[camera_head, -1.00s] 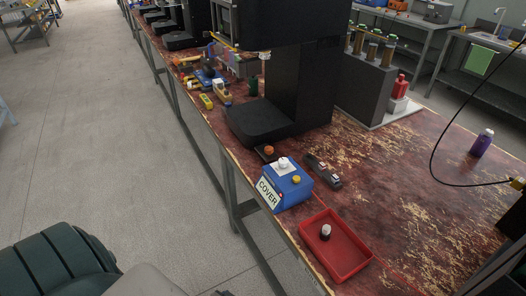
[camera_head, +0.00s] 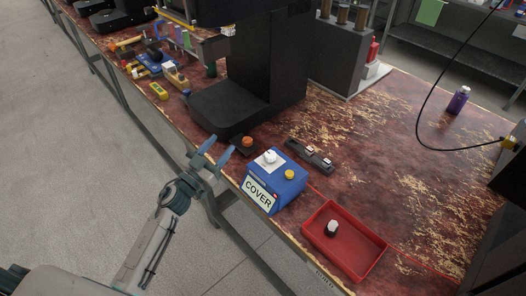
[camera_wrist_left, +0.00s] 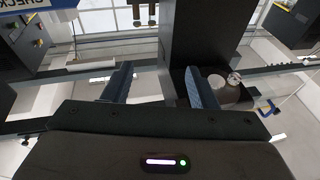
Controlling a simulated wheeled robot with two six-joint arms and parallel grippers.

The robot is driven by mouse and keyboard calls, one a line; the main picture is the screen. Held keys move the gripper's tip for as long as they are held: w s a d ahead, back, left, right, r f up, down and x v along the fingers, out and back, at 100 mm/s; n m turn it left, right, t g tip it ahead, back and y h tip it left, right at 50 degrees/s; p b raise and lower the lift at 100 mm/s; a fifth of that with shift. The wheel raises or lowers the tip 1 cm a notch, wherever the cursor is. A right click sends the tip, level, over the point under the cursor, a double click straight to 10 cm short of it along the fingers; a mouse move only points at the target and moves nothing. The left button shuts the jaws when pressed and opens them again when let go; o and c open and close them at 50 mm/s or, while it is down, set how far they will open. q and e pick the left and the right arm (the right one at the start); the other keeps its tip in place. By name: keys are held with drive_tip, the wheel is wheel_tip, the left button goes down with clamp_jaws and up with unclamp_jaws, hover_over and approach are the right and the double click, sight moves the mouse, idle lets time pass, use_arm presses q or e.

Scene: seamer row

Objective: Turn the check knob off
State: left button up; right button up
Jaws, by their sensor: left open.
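A blue box (camera_head: 274,184) labelled COVER stands on the bench edge, with a white knob (camera_head: 269,157) and a yellow button (camera_head: 289,174) on top. Which way the white knob points is too small to tell. A blue-edged sign with the letters CHECK (camera_wrist_left: 28,4) shows inverted at the top left of the left wrist view; I cannot tell what it belongs to. My left gripper (camera_head: 217,153) is open and empty, left of the blue box and apart from it. Its two fingers also show in the left wrist view. My right gripper is not in view.
A red tray (camera_head: 375,262) holding a small black-and-white knob-like piece (camera_head: 332,228) stands right of the box. An orange button (camera_head: 247,141) and a dark switch strip (camera_head: 310,154) lie behind it. A large black machine (camera_head: 262,75) stands beyond. A purple bottle (camera_head: 457,100) is far right.

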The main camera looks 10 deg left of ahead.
use_arm(q)
drive_tip(key=d+m+g+h, duration=0.3)
drive_tip(key=m+g+h, duration=0.2)
drive_tip(key=h, duration=0.2)
drive_tip(key=m+g+h, duration=0.2)
drive_tip(key=m+g, duration=0.2)
drive_tip(key=g, duration=0.3)
approach(270, 154)
drive_tip(key=x, duration=0.2)
drive_tip(key=shift+w+d+f+p, duration=0.1)
drive_tip(key=shift+w+d+p, duration=0.15)
drive_tip(key=shift+d+p, duration=0.1)
drive_tip(key=p+x, duration=0.1)
drive_tip(key=x, duration=0.5)
drive_tip(key=shift+w+d+f, duration=0.15)
drive_tip(key=shift+w+d, duration=0.05)
drive_tip(key=shift+d, duration=0.4)
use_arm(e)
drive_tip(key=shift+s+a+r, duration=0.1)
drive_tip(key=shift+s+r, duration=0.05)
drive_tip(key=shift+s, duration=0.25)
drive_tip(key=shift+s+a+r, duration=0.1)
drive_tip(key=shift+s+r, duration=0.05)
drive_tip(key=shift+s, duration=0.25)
